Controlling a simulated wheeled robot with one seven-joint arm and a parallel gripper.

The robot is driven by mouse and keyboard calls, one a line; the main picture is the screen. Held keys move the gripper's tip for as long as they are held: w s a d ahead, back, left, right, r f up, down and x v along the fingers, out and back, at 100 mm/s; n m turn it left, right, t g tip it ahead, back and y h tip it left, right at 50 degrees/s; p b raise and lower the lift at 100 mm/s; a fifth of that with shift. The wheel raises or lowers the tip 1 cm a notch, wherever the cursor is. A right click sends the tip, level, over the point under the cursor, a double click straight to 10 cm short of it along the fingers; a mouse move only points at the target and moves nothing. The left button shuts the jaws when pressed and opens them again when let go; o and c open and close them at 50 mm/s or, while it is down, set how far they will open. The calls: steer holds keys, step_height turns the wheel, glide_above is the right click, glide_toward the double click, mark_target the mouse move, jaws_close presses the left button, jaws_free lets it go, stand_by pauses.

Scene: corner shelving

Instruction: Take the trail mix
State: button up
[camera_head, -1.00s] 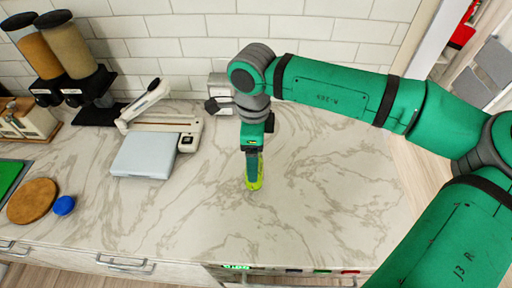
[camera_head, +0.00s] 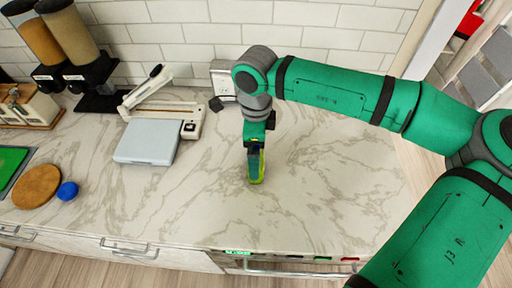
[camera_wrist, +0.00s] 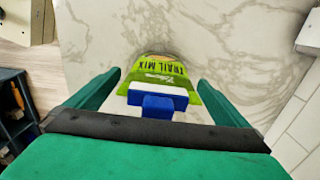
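The trail mix (camera_wrist: 160,72) is a green and yellow bag with a blue and white part facing the wrist camera. In the head view the bag (camera_head: 256,168) hangs or stands below my gripper (camera_head: 255,148), upright over the middle of the counter.
The marble counter (camera_head: 320,200) is clear around the bag. To the left are a scale (camera_head: 148,142), a blue ball-like object (camera_head: 68,191), a round wooden board (camera_head: 37,186) and dispensers (camera_head: 75,45). A tiled wall (camera_head: 300,32) stands behind, with an outlet box (camera_head: 222,80) near my arm.

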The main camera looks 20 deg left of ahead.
step_height(320, 180, up, 11)
steer(key=shift+f, duration=0.1)
stand_by(0.6)
